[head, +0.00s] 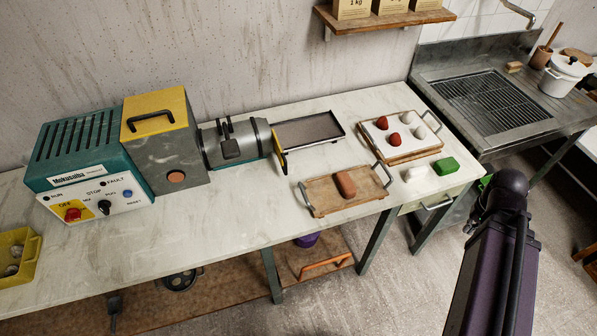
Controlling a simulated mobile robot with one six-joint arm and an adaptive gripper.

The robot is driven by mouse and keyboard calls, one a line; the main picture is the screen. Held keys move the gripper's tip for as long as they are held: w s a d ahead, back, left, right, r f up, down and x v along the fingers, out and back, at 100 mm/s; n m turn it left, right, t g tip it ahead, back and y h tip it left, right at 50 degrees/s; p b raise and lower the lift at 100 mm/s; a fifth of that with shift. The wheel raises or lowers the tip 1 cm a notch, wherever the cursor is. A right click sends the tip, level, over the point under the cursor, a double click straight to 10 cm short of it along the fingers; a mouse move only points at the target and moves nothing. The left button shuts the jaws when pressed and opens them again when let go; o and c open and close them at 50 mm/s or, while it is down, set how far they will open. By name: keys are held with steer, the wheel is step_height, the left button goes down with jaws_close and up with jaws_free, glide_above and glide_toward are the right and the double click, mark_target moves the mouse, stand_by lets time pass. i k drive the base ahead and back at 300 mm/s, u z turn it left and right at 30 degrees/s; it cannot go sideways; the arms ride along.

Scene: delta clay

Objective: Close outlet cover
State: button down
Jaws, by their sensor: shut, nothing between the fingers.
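The teal and grey clay machine (168,148) stands along the wall at the left of the white worktop. Its grey barrel (247,141) ends at the right, facing a dark tray (309,130). A thin yellow-edged plate (281,159), which looks like the outlet cover, stands at the barrel's right end, on the near side. It is seen nearly edge-on and looks swung away from the barrel mouth; the mouth itself is hidden. My dark arm rises at the lower right, off the worktop. My gripper is not visible in the head view.
A wooden tray (318,204) with a brown clay lump (346,184) lies in front of the dark tray. Another tray (415,152) holds red and white lumps. The front middle worktop (220,235) is clear.

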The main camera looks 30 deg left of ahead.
mark_target(279, 153)
steer(key=z, duration=0.15)
steer(key=k, duration=1.65)
steer(key=u, duration=0.55)
steer(key=i, duration=1)
steer(key=u, duration=0.1)
